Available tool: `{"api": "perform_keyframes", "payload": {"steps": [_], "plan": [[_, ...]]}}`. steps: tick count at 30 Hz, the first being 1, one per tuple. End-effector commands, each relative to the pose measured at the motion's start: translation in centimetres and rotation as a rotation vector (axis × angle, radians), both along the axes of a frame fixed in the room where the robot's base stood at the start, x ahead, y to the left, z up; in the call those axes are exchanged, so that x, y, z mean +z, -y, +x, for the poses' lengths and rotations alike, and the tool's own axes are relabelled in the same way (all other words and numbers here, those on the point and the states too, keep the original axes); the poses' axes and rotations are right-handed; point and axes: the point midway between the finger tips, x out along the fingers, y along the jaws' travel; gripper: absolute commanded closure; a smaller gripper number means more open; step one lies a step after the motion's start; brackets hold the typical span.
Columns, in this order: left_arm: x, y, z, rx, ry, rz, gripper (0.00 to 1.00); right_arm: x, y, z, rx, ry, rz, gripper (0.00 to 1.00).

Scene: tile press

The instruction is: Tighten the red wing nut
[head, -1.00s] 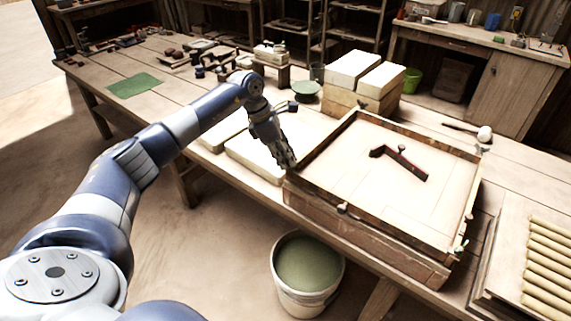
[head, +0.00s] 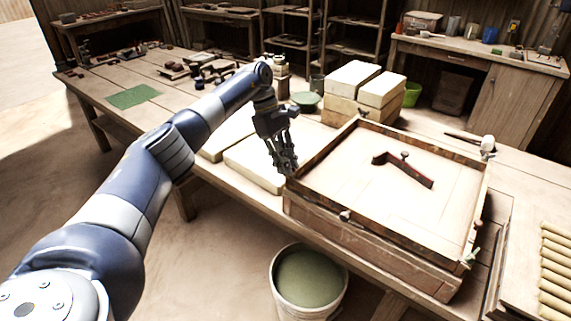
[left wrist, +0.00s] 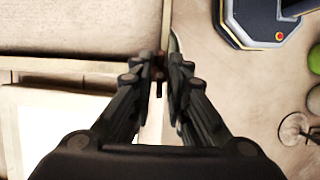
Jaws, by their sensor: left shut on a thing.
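My left gripper (head: 287,170) is at the near left corner of the wooden press frame (head: 330,213), pointing down. Its fingers are closed together on a small part at that corner. In the left wrist view the fingertips (left wrist: 160,72) meet around a small dark reddish piece, the red wing nut (left wrist: 159,80). The fingers hide most of it, and in the head view I cannot make it out behind them. My right gripper is not in view.
A dark red bar with a knob (head: 405,170) lies inside the frame. Pale blocks (head: 366,84) are stacked behind it, and pale slabs (head: 250,165) lie to its left. A bucket of green liquid (head: 309,280) stands on the floor in front. Rolled pieces (head: 556,265) lie at right.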

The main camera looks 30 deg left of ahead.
Motion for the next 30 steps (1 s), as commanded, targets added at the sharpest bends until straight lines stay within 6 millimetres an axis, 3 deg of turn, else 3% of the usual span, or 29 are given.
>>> {"api": "perform_keyframes", "payload": {"steps": [16, 17, 19, 30], "plan": [[0.19, -0.04, 0.13, -0.026, 0.005, 0.001, 1.00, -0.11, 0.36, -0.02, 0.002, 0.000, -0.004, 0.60], [0.19, -0.04, 0.13, -0.026, 0.005, 0.001, 0.83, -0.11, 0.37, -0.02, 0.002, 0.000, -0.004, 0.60], [0.17, -0.04, 0.12, -0.026, 0.005, 0.001, 0.67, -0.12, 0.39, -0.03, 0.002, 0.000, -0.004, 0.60], [0.23, -0.08, 0.08, -0.025, 0.002, 0.001, 0.65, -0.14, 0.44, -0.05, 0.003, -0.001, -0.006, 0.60]]}}
